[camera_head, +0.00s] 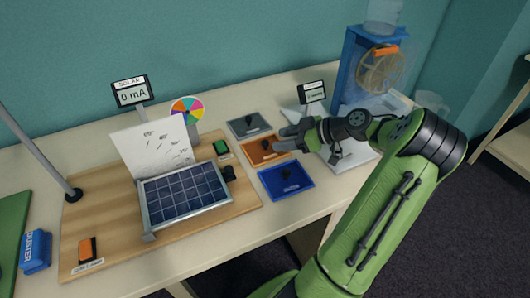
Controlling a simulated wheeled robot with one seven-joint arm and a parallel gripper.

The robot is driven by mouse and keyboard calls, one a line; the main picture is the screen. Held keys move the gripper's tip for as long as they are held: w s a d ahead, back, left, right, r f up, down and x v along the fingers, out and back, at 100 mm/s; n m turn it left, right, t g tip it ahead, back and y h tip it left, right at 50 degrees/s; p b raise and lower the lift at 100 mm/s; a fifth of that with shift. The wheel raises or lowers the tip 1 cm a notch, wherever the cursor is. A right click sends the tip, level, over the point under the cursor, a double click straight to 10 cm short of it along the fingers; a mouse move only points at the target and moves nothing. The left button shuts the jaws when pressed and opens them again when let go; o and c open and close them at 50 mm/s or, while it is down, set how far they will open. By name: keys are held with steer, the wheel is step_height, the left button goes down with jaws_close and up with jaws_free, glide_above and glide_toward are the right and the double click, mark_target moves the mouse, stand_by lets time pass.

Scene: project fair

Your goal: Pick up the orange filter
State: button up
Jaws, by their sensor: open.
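The orange filter (254,156) is a flat square plate with a dark knob near its middle. It lies on the table between a grey filter (240,129) and a blue filter (273,187). My gripper (281,139) is open and empty, with its fingers pointing left. In this view its fingertips overlap the right side of the orange filter, close to the knob. Part of that side is hidden by the fingers. I cannot tell how high the fingers are above the plate.
A solar panel (185,196) stands on a wooden board (120,238) to the left. A small display (312,92) and a blue-framed wheel device (353,62) stand behind my gripper. A blue duster (36,252) lies at the left.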

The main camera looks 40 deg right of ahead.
mark_target(267, 142)
steer(key=b+x, duration=0.1)
steer(key=x, duration=0.4)
steer(key=shift+w+b, duration=0.1)
steer(key=shift+b, duration=0.25)
jaws_close()
